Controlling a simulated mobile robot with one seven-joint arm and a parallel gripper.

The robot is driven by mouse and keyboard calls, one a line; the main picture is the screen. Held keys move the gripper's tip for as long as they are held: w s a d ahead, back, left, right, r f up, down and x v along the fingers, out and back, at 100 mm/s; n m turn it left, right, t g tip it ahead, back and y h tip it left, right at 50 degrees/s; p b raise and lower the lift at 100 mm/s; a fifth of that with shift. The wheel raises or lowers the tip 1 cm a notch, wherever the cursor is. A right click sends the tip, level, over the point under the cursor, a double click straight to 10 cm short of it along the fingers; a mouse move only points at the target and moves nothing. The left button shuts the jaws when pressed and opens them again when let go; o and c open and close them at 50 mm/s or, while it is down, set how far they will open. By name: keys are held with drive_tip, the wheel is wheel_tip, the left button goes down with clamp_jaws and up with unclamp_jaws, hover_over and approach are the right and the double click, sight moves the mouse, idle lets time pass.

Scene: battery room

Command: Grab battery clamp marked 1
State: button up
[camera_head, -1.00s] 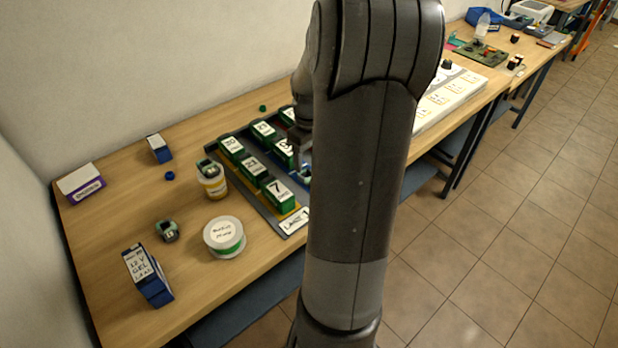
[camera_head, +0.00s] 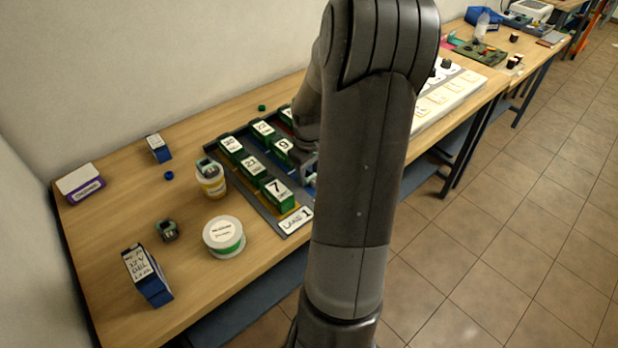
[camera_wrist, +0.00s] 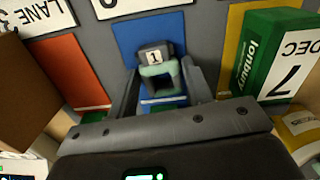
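The battery clamp marked 1 (camera_wrist: 154,66) shows in the wrist view, a dark and pale-green piece with a white number tag. It is over a blue slot (camera_wrist: 150,36) of the grey tray (camera_wrist: 98,42). My gripper (camera_wrist: 160,82) is open, with one finger on each side of the clamp. A gap shows beside the clamp, so the fingers do not appear closed on it. In the head view my arm covers most of this area, and the clamp cannot be made out clearly there.
A green battery marked 7 (camera_wrist: 272,62) stands close right of my gripper in the wrist view. Several green batteries fill the tray's left part in the head view. Other clamps sit on a yellow-white jar (camera_head: 212,184) and on the table (camera_head: 167,231). A white-lidded tub (camera_head: 224,237) is nearby.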

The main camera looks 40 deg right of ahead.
drive_tip(key=c, duration=0.7)
drive_tip(key=shift+o, duration=0.2)
drive_tip(key=shift+r, duration=0.15)
